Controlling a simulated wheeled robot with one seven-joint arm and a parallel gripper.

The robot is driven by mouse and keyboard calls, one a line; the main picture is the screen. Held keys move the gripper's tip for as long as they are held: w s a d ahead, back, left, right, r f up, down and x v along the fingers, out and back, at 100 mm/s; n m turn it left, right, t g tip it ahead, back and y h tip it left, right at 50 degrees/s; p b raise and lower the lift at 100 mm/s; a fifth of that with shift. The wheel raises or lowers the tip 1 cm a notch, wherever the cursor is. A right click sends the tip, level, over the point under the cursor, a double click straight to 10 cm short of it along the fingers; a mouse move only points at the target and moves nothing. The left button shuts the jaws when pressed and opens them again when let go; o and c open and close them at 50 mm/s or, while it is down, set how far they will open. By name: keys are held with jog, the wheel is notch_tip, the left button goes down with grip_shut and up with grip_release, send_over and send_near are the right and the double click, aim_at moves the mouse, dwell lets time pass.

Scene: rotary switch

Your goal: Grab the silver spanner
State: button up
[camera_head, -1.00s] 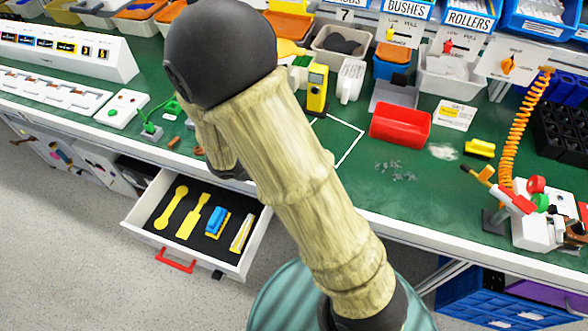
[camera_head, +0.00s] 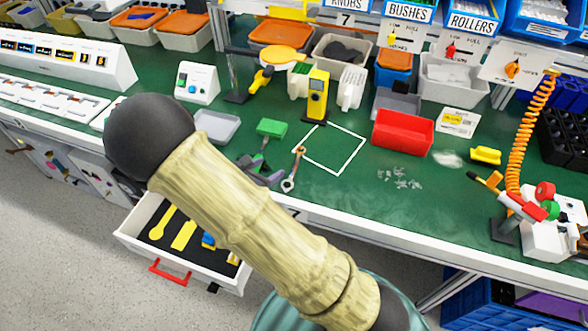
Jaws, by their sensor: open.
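The silver spanner (camera_head: 293,170) lies on the green bench top, left of the white outlined square. Its lower end looks silver and its upper part brownish. My gripper (camera_head: 270,177), dark grey, shows just left of the spanner's lower end, partly hidden behind my cream-sleeved arm. It is open, with nothing visible between its fingers. Whether it touches the spanner or the bench cannot be told.
A green tool (camera_head: 271,128) lies close behind my gripper. A grey tray (camera_head: 217,126), a yellow device (camera_head: 317,96) and a red bin (camera_head: 402,132) stand around. An open drawer (camera_head: 130,237) with yellow tools juts out below the bench edge.

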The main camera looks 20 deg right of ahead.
send_near(298, 154)
jog(key=x, duration=0.3)
jog(key=shift+w, duration=0.45)
jog(key=shift+s+x, duration=0.25)
jog(key=shift+x, duration=2.4)
jog(key=shift+d+f, duration=0.1)
jog(key=shift+d, duration=0.05)
jog(key=c, duration=1.1)
